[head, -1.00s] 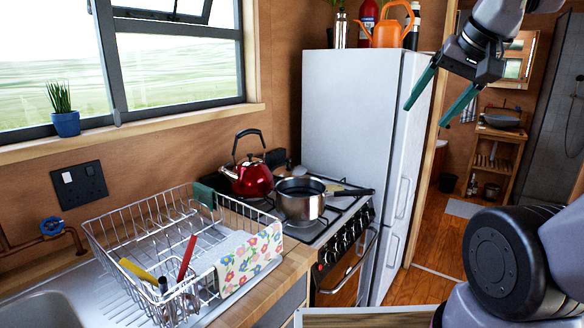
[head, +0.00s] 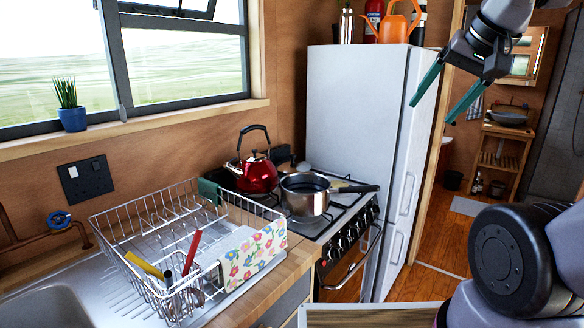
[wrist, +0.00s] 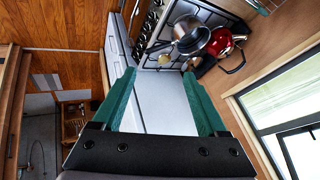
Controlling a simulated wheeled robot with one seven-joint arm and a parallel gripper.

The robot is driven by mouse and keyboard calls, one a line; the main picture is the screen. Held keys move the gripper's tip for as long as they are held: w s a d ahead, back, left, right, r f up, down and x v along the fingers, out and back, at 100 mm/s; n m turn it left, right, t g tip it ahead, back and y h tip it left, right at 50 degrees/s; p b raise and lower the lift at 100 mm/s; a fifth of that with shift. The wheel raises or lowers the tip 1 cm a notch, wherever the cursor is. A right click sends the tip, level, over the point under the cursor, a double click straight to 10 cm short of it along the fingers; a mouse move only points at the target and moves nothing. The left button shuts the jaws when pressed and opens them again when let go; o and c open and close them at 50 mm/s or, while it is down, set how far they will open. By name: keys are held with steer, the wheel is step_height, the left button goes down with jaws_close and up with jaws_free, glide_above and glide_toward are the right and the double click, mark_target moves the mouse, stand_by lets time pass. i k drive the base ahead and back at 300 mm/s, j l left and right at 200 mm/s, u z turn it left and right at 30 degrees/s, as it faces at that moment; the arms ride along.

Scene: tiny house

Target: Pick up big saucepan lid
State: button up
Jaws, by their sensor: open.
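I cannot make out a big saucepan lid for certain in either view. A steel saucepan (head: 305,203) with a dark handle stands on the stove (head: 340,236), and its top looks open. The saucepan also shows at the top of the wrist view (wrist: 188,40). My gripper (head: 431,112) is open and empty, raised in front of the fridge's right side and the doorway. Its green fingers are spread apart in the wrist view (wrist: 158,74), with the white fridge between and beyond them.
A red kettle (head: 257,174) stands behind the saucepan. A wire dish rack (head: 180,213) with utensils and a flowered cloth (head: 255,249) is left of the stove. The fridge (head: 352,120) stands beyond the stove.

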mark_target(293, 165)
steer(key=i+l+u, duration=0.1)
steer(key=u, duration=0.7)
steer(key=i+l+u, duration=0.1)
steer(key=l+u, duration=0.3)
steer(key=l, duration=0.15)
steer(key=l+u, duration=0.4)
steer(key=l, duration=0.2)
steer(key=l+u, duration=0.15)
steer(key=l, duration=1.2)
steer(key=k, duration=0.1)
